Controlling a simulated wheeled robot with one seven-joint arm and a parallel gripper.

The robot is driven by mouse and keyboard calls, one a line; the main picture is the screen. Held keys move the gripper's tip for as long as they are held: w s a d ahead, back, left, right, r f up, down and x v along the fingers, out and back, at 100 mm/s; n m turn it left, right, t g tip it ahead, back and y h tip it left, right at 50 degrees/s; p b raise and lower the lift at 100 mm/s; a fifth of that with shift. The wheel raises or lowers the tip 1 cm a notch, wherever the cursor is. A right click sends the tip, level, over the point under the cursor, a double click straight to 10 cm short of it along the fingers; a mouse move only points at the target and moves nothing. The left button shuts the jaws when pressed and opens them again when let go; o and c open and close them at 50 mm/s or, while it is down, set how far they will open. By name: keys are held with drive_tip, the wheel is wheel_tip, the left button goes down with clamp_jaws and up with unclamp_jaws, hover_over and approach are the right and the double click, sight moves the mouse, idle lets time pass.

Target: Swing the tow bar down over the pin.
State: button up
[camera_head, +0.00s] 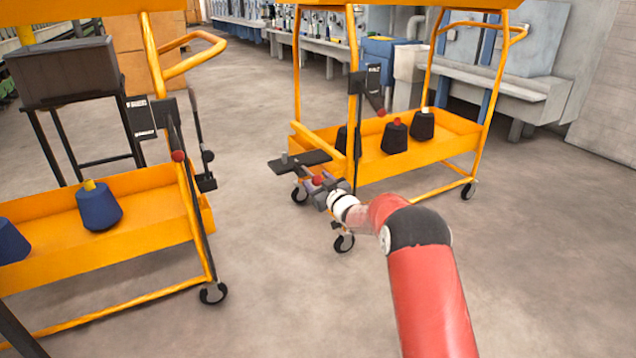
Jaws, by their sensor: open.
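The right orange cart (420,158) has a dark flat plate (312,158) sticking out to its left, with a small grey stub (284,158) on it that looks like the pin. The left orange cart (150,235) carries an upright dark bar (197,125) on its right end, which appears to be the raised tow bar; its lower end has a dark bracket (206,181). My gripper (314,189) is open, low beside the right cart's near left corner, just below the plate. A red knob (318,180) shows at the gripper; whether the fingers touch it, I cannot tell.
Dark yarn cones (422,125) stand in the right cart's tray and blue cones (98,206) in the left one. Another red knob (178,156) is on the left cart. Bare floor (265,260) lies between the carts. Machines (540,85) stand behind.

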sight(305, 169)
drive_tip(key=shift+w+a, duration=0.1)
drive_tip(key=shift+w, duration=0.05)
drive_tip(key=shift+c, duration=0.4)
clamp_jaws()
drive_tip(key=shift+w+a, duration=0.1)
drive_tip(key=shift+w, duration=0.05)
drive_tip(key=shift+b+x, duration=0.3)
drive_tip(key=shift+x, duration=2.35)
